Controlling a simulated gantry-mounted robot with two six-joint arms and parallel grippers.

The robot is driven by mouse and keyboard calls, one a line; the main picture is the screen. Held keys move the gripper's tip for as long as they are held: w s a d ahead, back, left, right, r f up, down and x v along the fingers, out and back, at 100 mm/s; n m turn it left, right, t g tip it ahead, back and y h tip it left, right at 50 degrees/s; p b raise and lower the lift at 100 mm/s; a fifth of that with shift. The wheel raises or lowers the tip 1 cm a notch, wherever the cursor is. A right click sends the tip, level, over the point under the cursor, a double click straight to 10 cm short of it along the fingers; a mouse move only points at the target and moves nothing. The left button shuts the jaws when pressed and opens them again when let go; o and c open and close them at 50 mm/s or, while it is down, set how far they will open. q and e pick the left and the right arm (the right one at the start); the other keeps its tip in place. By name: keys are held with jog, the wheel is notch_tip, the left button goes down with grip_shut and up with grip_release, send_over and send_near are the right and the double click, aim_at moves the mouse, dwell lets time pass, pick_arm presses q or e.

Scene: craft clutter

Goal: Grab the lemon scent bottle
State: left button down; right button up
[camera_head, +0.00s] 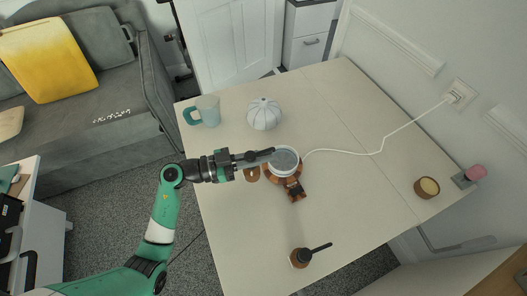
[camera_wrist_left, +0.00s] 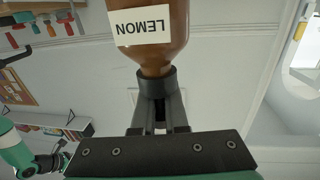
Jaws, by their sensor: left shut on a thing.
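My left gripper (camera_head: 262,156) is shut on the brown lemon scent bottle (camera_wrist_left: 155,50). In the left wrist view the bottle's white LEMON label reads upside down, and the black cap is between the fingers; the bottle's upper end in that picture is cut off.
The table's right part is mostly clear.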

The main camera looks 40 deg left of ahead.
pick_arm(q)
jog(key=s+d+r+p, duration=0.5)
jog(key=s+r+p, duration=0.2)
jog(key=s, duration=0.4)
jog(key=shift+d+r+p, duration=0.2)
jog(key=shift+r+p, duration=0.1)
jog(key=shift+r, duration=0.2)
